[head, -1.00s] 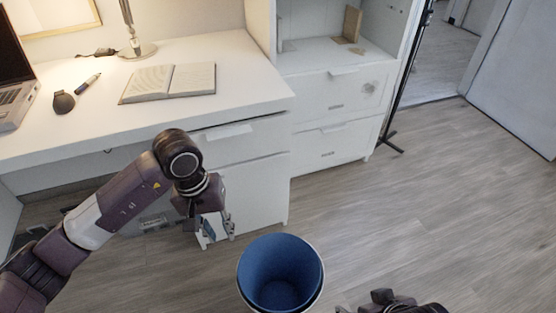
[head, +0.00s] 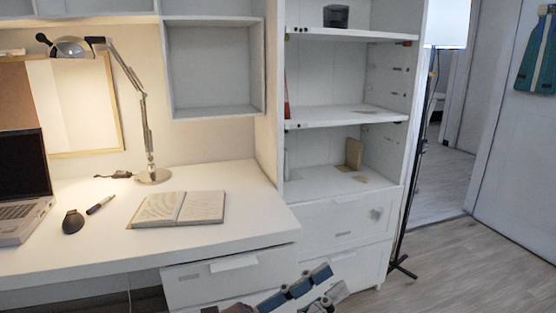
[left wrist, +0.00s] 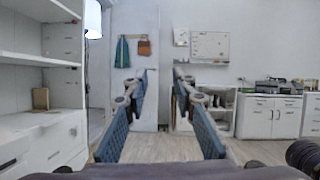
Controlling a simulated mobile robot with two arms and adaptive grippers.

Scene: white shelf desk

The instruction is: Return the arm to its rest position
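My left gripper (head: 322,286) is at the bottom of the head view, in front of the desk drawers. Most of its arm is below the picture edge. In the left wrist view the two blue finger pads of the left gripper (left wrist: 158,118) stand wide apart with nothing between them, so it is open and empty. It points level across the room, towards the far wall. My right gripper is in neither view.
Floor (head: 450,270) at right is clear.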

